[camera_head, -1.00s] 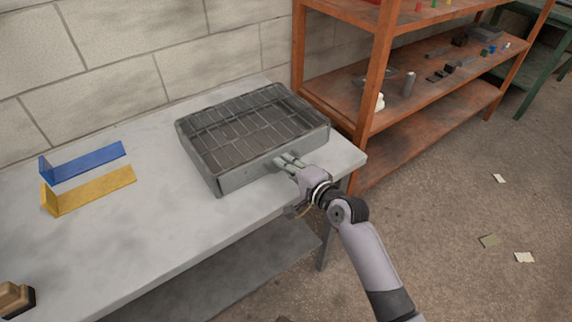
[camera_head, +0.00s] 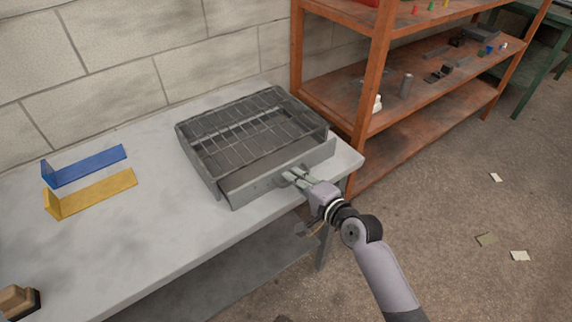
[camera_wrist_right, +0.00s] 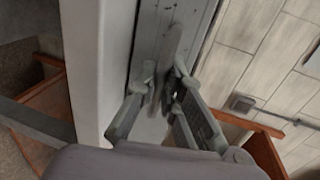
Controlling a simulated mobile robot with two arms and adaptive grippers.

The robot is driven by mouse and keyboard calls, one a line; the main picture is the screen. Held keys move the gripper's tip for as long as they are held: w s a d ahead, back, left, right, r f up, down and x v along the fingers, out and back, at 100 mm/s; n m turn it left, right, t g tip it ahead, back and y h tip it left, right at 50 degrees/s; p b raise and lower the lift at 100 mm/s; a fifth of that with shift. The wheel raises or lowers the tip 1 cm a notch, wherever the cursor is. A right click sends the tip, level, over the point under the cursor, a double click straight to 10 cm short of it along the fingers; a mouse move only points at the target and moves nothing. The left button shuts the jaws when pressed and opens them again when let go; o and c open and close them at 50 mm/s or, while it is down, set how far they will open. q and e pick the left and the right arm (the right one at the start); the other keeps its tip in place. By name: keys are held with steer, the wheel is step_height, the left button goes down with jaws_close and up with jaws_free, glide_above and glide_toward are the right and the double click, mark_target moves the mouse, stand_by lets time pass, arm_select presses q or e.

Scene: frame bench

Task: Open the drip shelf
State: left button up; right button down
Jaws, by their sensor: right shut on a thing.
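The drip shelf is the grey drawer (camera_head: 252,187) at the front of a low metal rack unit (camera_head: 200,160) on the bench. The drawer stands partly pulled out toward the bench's front edge, with a bare strip of its inside showing. My right gripper (camera_head: 290,177) is shut on the drawer's front handle, near the right part of the front panel. In the right wrist view, the fingers (camera_wrist_right: 160,95) close around the handle (camera_wrist_right: 172,55), and the drawer front (camera_wrist_right: 150,45) runs up behind it. My left gripper is not in view.
The grey bench (camera_head: 110,245) has a blue angle piece (camera_head: 90,165) and a yellow one (camera_head: 95,193) at left. A wooden-looking block (camera_head: 15,298) sits at the near left. A rusty orange shelf rack (camera_head: 372,70) stands close to the bench's right end. Floor at right is mostly free.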

steer(key=v, duration=0.2)
steer(key=f+v, duration=0.1)
steer(key=v, duration=0.2)
steer(key=shift+s+p, duration=0.15)
steer(key=shift+p, duration=0.25)
steer(key=c, duration=2)
jaws_free()
steer(key=shift+o, duration=0.2)
steer(key=v, duration=1.2)
steer(key=shift+f, duration=0.1)
